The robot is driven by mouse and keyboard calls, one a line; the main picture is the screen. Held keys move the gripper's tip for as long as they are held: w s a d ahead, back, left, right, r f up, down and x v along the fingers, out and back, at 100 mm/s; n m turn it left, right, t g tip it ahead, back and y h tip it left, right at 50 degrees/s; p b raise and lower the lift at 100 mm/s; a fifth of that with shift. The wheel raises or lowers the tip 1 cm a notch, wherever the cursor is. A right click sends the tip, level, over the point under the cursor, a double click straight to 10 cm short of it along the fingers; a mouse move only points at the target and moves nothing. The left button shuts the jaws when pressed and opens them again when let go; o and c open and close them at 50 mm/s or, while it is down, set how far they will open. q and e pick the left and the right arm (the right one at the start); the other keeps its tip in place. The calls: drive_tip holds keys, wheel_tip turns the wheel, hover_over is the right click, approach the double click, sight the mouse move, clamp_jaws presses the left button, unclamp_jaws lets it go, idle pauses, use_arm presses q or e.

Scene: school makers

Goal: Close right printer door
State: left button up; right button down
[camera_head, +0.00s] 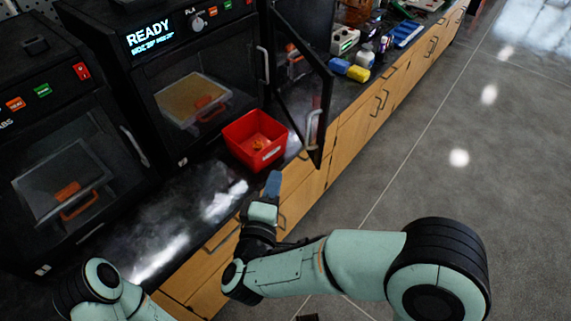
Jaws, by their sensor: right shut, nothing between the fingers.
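The right printer door (325,85) is a black-framed glass panel standing open, swung out over the counter's front edge. Its grey handle (310,126) is near its free edge. The printer behind it is mostly hidden by the door. My right gripper (273,184) is shut and empty, pointing up the picture. It is in front of the counter edge, below and left of the door's lower corner, apart from it. Of my left arm only a part shows at the bottom left; its gripper is out of view.
A red bin (240,128) with small orange items stands on the dark counter (190,205) just left of the open door. The middle printer (195,85) reads READY; it and the left printer (75,170) are closed. Bottles and boxes stand beyond the door. Floor at right is clear.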

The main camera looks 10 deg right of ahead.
drive_tip(key=w+d+b, duration=0.2)
drive_tip(key=w+d, duration=0.6)
drive_tip(key=w, duration=0.1)
drive_tip(key=shift+w+r+h, duration=0.3)
drive_tip(key=shift+w+r, duration=0.05)
drive_tip(key=shift+r, duration=0.1)
drive_tip(key=shift+d, duration=0.15)
